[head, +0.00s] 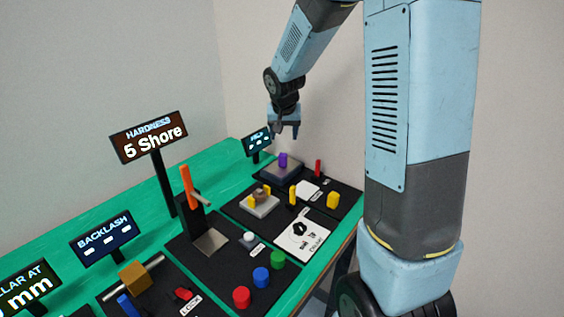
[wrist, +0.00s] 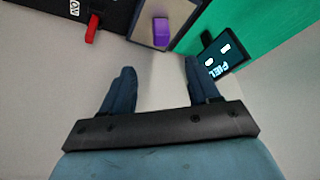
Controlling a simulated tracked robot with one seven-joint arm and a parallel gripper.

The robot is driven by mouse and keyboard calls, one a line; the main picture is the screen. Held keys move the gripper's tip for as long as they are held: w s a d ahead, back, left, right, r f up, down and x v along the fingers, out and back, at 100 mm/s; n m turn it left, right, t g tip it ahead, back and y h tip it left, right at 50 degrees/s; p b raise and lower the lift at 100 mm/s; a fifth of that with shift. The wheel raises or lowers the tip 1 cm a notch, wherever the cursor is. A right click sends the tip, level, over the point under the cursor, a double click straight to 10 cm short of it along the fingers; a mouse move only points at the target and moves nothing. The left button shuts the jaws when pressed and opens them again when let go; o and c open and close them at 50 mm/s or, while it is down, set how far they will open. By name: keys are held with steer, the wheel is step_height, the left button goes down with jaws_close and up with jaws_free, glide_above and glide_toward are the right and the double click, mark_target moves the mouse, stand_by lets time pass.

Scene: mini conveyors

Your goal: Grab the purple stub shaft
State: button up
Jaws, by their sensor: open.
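The purple stub shaft (head: 283,159) stands on a dark grey square plate (head: 272,170) at the far end of the table in the head view. In the wrist view the purple shaft (wrist: 161,32) shows near the top, beyond the fingertips and roughly between them. My gripper (head: 286,133) is open and empty above the plate in the head view, apart from the shaft. In the wrist view my gripper (wrist: 158,68) shows its two dark fingers spread wide with nothing between them.
A red lever (head: 318,168) stands right of the plate, and it shows in the wrist view (wrist: 92,28). A small lit display (head: 258,142) stands behind left. Yellow pieces (head: 333,199) and a white card (head: 307,190) lie nearer. Several coloured buttons (head: 261,277) sit at the front.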

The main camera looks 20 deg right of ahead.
mark_target(283, 156)
steer(key=x, duration=0.8)
steer(key=shift+a+f, duration=0.1)
steer(key=shift+s+a+x, duration=0.15)
steer(key=shift+x, duration=1.15)
steer(key=shift+s+a+x, duration=0.15)
steer(key=shift+x, duration=1.15)
steer(key=shift+d+f, duration=0.1)
steer(key=shift+f, duration=0.1)
steer(key=shift+c, duration=0.3)
jaws_close()
steer(key=shift+r, duration=0.1)
